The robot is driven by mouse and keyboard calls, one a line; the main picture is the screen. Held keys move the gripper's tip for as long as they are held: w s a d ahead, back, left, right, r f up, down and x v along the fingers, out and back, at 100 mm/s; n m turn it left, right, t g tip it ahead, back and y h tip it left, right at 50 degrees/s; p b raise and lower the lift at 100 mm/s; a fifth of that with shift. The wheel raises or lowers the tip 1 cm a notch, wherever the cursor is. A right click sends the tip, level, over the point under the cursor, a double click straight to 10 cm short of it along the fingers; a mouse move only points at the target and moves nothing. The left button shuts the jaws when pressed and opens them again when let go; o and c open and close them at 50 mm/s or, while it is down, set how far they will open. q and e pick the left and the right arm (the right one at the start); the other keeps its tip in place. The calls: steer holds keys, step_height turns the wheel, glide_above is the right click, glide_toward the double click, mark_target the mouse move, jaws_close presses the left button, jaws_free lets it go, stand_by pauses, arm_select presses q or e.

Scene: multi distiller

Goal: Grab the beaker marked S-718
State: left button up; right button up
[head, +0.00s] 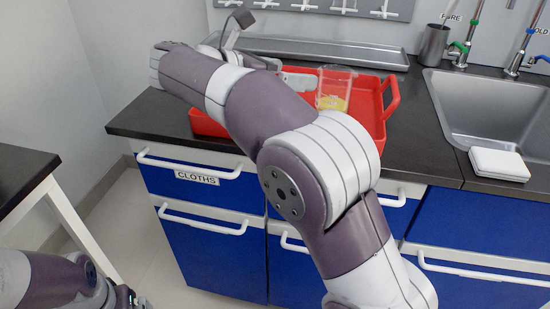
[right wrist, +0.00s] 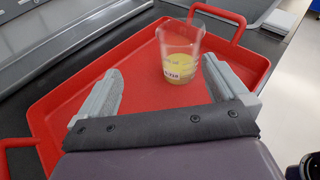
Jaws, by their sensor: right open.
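A clear glass beaker (head: 335,88) with yellow liquid stands upright in a red tray (head: 379,128). In the right wrist view the beaker (right wrist: 179,50) has a small white label, which seems to read S-718 but is tiny. My right gripper (right wrist: 162,68) is open and empty over the tray. The beaker is ahead of its fingers, closer to the right-hand finger in that view; I cannot tell whether they touch. In the head view my right arm hides much of the tray and gripper. Only the end of my left arm shows at the lower left; its fingers cannot be made out.
The red tray has raised handles and lies on a dark counter (head: 430,150). A metal tray (head: 320,50) lies behind it. A sink (head: 490,105), a grey cup (head: 433,45) and a white box (head: 499,163) are on the right. The tray floor around the beaker looks clear.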

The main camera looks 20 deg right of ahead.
mark_target(320, 98)
steer(key=s+f+m, duration=0.1)
steer(key=a+f+m+g+b, duration=0.1)
steer(key=f, duration=0.1)
steer(key=shift+s+a+y, duration=0.2)
steer(key=shift+s+y, duration=0.2)
steer(key=b+x, duration=0.1)
steer(key=x, duration=0.5)
steer(key=shift+s+r, duration=0.1)
steer(key=shift+r, duration=0.1)
steer(key=b+x, duration=0.1)
steer(key=x, duration=0.2)
steer(key=s+b+x, duration=0.1)
steer(key=x, duration=0.1)
steer(key=shift+d+b, duration=0.25)
steer(key=shift+b, duration=0.1)
steer(key=shift+w+d, duration=0.2)
steer(key=shift+d, duration=0.25)
arm_select(q)
step_height(320, 98, down, 6)
steer(key=shift+a, duration=0.4)
arm_select(e)
steer(key=c, duration=1.1)
